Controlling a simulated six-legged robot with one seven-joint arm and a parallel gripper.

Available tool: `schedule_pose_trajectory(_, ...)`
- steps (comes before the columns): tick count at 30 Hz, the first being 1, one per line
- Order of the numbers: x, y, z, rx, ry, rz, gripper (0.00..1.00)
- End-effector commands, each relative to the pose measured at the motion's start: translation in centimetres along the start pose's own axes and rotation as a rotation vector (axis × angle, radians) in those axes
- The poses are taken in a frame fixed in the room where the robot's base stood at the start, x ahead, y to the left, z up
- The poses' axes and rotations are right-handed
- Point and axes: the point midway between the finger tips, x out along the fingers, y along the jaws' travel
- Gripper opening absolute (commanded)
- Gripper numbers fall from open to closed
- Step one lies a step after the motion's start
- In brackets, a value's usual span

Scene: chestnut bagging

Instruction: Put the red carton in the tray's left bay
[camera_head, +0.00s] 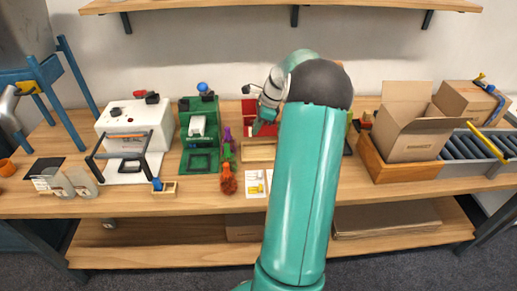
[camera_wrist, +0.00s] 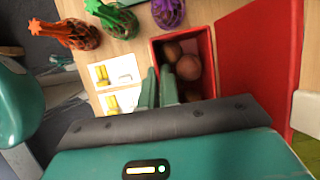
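The red carton (camera_wrist: 206,49) is an open-topped red box with brown chestnuts (camera_wrist: 186,67) inside, in the wrist view. A red panel (camera_wrist: 262,55) stands beside it on the right. In the head view, red (camera_head: 248,108) shows beside my wrist, partly hidden by my arm. My gripper (camera_wrist: 158,86) is at the carton's left wall, one finger on the outer side and one over the inside. The finger gap is narrow, and I cannot tell if the fingers press on the wall. A wooden tray (camera_head: 258,152) is in front of the red; its bays cannot be made out.
Purple, green and orange mesh bags (camera_head: 228,180) stand left of the wooden tray, with white cards (camera_head: 254,183) in front. White (camera_head: 135,128) and green (camera_head: 199,130) machines are left. A wooden crate (camera_head: 375,165) with a cardboard box (camera_head: 415,138) and a roller conveyor (camera_head: 470,150) are right.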

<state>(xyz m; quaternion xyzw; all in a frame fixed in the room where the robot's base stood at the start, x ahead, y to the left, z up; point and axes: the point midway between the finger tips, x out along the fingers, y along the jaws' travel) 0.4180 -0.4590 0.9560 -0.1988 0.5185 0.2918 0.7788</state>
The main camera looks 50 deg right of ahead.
Motion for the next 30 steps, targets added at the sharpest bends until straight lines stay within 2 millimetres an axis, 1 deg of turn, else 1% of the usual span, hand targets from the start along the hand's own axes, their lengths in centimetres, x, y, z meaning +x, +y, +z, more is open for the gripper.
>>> schedule_pose_trajectory(6,3.6,0.5,-1.6,0.004,-0.002,0.006,0.00)
schedule_pose_trajectory(9,5.0,0.6,-2.2,0.003,-0.002,0.004,0.00)
schedule_pose_trajectory(14,6.3,0.6,-2.7,0.002,-0.001,0.003,0.00)
schedule_pose_trajectory(20,8.9,0.5,-3.7,0.003,-0.002,0.005,0.00)
schedule_pose_trajectory(22,9.2,0.4,-3.8,0.002,-0.002,0.003,0.00)
schedule_pose_trajectory(30,9.3,0.2,-3.9,0.002,-0.001,0.002,0.00)
